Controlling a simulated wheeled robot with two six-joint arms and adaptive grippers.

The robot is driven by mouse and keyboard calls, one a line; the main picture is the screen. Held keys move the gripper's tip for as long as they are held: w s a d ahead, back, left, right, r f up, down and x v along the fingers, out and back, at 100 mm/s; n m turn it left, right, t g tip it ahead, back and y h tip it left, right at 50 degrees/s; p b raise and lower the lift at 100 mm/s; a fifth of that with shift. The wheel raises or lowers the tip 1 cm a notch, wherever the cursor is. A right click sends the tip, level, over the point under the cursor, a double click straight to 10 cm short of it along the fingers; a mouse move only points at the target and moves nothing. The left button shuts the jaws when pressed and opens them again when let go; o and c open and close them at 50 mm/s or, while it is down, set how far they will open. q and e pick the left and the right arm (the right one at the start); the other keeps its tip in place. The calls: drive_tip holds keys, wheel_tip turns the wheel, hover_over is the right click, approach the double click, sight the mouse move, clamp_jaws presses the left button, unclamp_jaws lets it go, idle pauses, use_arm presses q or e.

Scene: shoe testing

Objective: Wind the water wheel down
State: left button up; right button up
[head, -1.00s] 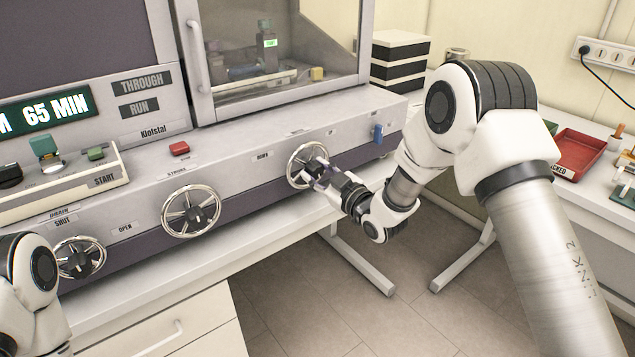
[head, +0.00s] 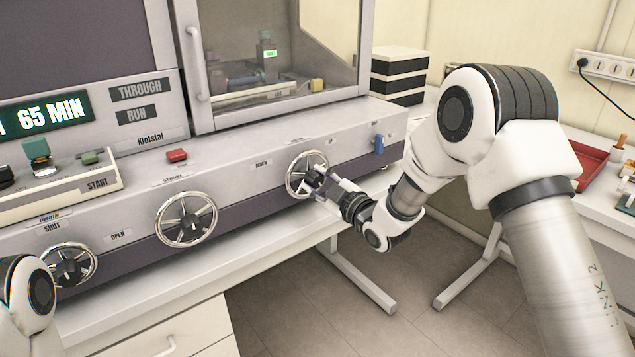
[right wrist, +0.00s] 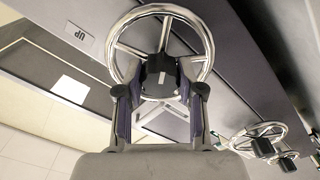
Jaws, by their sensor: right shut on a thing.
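The water wheel, the right-hand chrome handwheel (head: 291,170), is on the front panel of the machine, with a DOWN label (head: 262,163) to its left. In the right wrist view the wheel (right wrist: 124,50) shows with its spokes, a dark hub (right wrist: 160,72) and an UP label (right wrist: 79,40). My right gripper (head: 319,184) is at the wheel. In the right wrist view its fingers (right wrist: 160,98) stand on either side of the hub area and are shut on the wheel; the exact contact is partly hidden. Only part of my left arm shows at bottom left.
The STROKE handwheel (head: 186,218) and the DRAIN handwheel (head: 68,265) are farther left on the panel. A blue lever (head: 379,144) is right of the water wheel. A glass-fronted cabinet (head: 280,50) stands above. Floor shows below the machine.

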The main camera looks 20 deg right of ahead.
drive_tip(key=o, duration=1.1)
drive_tip(key=shift+o, duration=0.2)
drive_tip(key=v, duration=1.2)
